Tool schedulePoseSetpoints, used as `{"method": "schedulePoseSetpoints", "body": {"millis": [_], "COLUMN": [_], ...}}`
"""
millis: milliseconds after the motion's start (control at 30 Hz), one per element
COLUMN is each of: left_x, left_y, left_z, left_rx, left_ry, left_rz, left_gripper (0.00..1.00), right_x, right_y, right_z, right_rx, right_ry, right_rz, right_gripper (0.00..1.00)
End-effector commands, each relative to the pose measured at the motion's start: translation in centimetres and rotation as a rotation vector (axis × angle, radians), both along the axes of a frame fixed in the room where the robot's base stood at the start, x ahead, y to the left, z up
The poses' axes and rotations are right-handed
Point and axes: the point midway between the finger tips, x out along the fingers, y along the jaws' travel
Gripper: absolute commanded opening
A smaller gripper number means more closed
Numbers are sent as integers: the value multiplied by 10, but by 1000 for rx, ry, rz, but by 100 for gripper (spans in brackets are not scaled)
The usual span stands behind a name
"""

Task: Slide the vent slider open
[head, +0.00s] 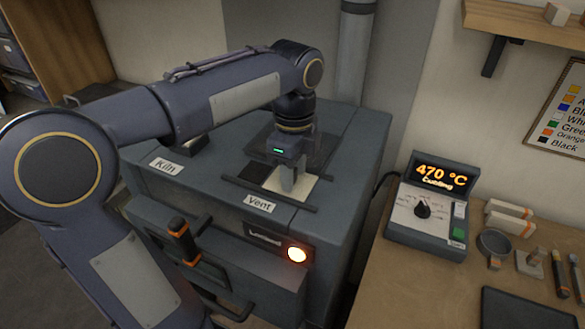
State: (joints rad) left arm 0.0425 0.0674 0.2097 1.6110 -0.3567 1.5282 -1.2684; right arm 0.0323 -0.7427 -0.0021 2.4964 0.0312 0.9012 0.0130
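The kiln (225,198) is a blue-grey box with a "Kiln" label and a "Vent" label (260,203) on its top. Behind the "Vent" label, a pale plate (306,184) lies between dark rails, with a dark patch (254,173) to its left. The plate looks like the vent slider, but my gripper covers part of it. My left gripper (292,190) points down onto the plate, its grey fingers at or just above it. Whether the fingers are closed on a handle there is hidden. My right gripper is not in view.
A controller (432,205) showing "470 °C" stands on the wooden bench (408,288) at right, near several small tools. A handle with orange ends (184,241) and a glowing lamp (297,254) are on the kiln's front. A flue pipe (354,50) rises behind the kiln.

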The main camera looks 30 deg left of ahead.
Motion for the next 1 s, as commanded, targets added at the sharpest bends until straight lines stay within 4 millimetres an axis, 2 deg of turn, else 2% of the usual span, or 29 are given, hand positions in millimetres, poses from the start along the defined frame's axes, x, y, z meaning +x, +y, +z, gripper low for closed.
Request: {"method": "schedulePoseSetpoints", "body": {"millis": [267, 600, 700, 1000], "left_x": [1, 1, 1, 0], "left_y": [1, 0, 0, 1], "left_z": [6, 61, 72, 78], "left_rx": [1, 0, 0, 1], "left_ry": [-3, -4, -3, 0], "left_rz": [2, 0, 0, 1], "left_gripper": [42, 42, 42, 42], "right_x": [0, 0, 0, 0], "right_y": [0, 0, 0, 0], "right_z": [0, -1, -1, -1], "right_rx": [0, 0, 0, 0], "right_ry": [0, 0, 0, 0], "right_rz": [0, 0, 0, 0], "right_gripper": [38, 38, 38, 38]}}
